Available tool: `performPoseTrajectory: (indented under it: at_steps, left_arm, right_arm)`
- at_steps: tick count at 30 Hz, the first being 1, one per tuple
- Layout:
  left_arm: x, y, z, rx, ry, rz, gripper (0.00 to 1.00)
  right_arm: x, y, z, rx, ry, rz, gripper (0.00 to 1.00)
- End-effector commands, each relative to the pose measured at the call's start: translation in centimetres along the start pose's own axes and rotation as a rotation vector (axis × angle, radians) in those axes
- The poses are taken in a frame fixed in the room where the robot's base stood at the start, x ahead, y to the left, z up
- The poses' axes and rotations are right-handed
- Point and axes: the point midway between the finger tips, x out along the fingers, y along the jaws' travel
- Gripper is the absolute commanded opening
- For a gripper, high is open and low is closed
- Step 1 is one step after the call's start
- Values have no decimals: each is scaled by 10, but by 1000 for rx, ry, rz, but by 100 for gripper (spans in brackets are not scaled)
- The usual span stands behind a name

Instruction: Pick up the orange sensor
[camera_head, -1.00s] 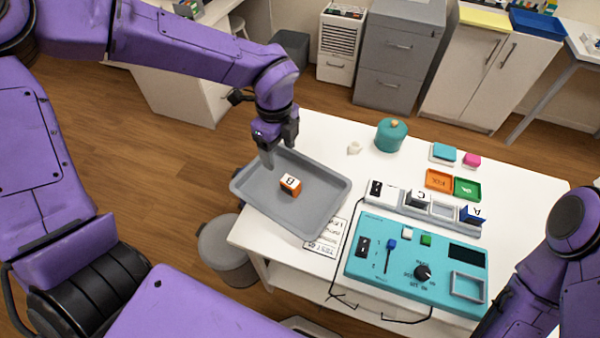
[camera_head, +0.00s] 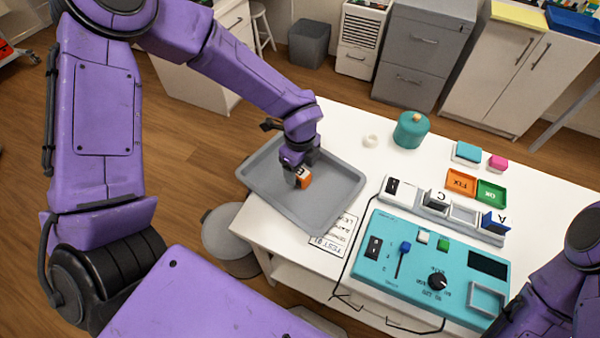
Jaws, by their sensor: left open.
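The orange sensor (camera_head: 305,181), a small orange and white block with a letter on its top, lies in the grey tray (camera_head: 330,211) on the white table. My left gripper (camera_head: 299,178) is open and low over the tray, at the sensor. Its fingers cover part of the sensor's left and far sides. I cannot tell whether the fingers touch it. My right arm shows at the lower right edge, but its gripper is out of view.
A teal test console (camera_head: 425,262) stands right of the tray, with a rack of lettered blocks (camera_head: 440,205) behind it. An orange tray (camera_head: 461,183), a green tray (camera_head: 491,193) and a teal pot (camera_head: 411,130) are farther back. A printed card (camera_head: 335,236) lies by the tray's near edge.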

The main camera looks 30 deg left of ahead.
Motion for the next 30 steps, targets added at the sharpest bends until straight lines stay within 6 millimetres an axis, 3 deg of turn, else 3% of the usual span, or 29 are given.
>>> performPoseTrajectory:
  at_steps: [3, 10, 15, 16, 25, 30]
  left_arm:
    - [14, 0, 1, -1, -1, 1, 68]
    - [16, 0, 1, -2, 0, -1, 68]
    - [16, 0, 1, -2, 0, -1, 13]
    - [16, 0, 1, -2, 0, -1, 10]
    - [13, 0, 1, -2, 0, -3, 10]
    - [-8, -2, 1, -4, 1, -6, 10]
  right_arm:
    - [-3, 0, -1, 0, 0, 0, 30]
    - [-2, 0, -1, 0, 0, 0, 30]
    - [-2, 0, -1, 0, 0, 0, 30]
    - [-2, 0, -1, 0, 0, 0, 30]
    - [-2, 0, -1, 0, 0, 0, 30]
    - [0, 0, 0, 0, 0, 0, 30]
